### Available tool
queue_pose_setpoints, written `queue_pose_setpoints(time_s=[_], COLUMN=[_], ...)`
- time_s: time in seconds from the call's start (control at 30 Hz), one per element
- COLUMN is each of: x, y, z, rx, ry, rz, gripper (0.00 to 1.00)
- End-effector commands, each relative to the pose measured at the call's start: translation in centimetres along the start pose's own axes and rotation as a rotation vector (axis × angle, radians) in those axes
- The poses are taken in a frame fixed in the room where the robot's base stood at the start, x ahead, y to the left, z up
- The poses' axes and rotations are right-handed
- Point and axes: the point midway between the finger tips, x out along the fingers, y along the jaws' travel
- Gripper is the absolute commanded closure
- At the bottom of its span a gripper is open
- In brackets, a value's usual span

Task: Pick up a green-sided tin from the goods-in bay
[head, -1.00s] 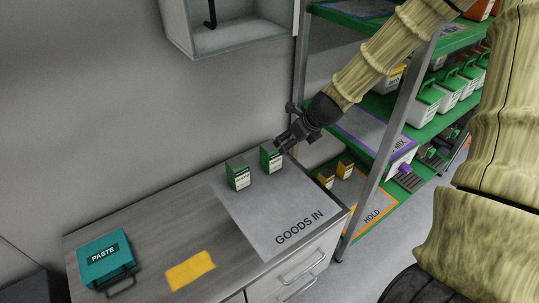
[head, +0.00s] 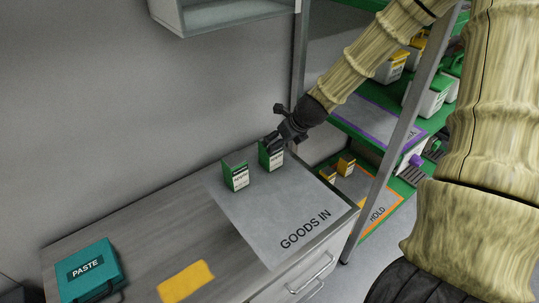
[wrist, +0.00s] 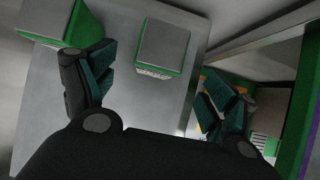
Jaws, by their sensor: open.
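Two green-sided tins with grey tops and white labels stand upright on the grey GOODS IN mat (head: 285,210). The left tin (head: 236,178) is clear of my arm in the head view. The right tin (head: 273,159) stands just below my gripper (head: 275,141), which partly covers its top. In the wrist view one tin (wrist: 162,46) lies ahead, between the lines of the open, empty fingers of my gripper (wrist: 158,88). The other tin (wrist: 66,22) is at upper left, beside the left finger. I cannot tell whether any finger touches a tin.
A teal PASTE case (head: 88,270) and a yellow patch (head: 186,281) are on the counter at left. A shelf post (head: 400,140) and green shelves stand close at right, with small yellow-topped tins (head: 346,165) low down. A wall box (head: 215,15) hangs above.

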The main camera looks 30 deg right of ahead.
Motion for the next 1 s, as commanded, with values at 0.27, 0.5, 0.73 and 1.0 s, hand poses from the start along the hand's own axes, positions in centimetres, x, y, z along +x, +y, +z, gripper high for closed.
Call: queue_pose_setpoints(time_s=[0.27, 0.5, 0.73, 1.0], x=[2.6, 3.5, 5.9, 8.0], y=[0.1, 0.2, 0.2, 0.3], z=[0.0, 0.0, -0.3, -0.2], rx=[-0.001, -0.002, -0.005, -0.003], ry=[0.000, 0.001, 0.002, 0.000], rz=[0.001, 0.002, 0.002, 0.002], gripper=[0.14, 0.14, 0.14, 0.14])
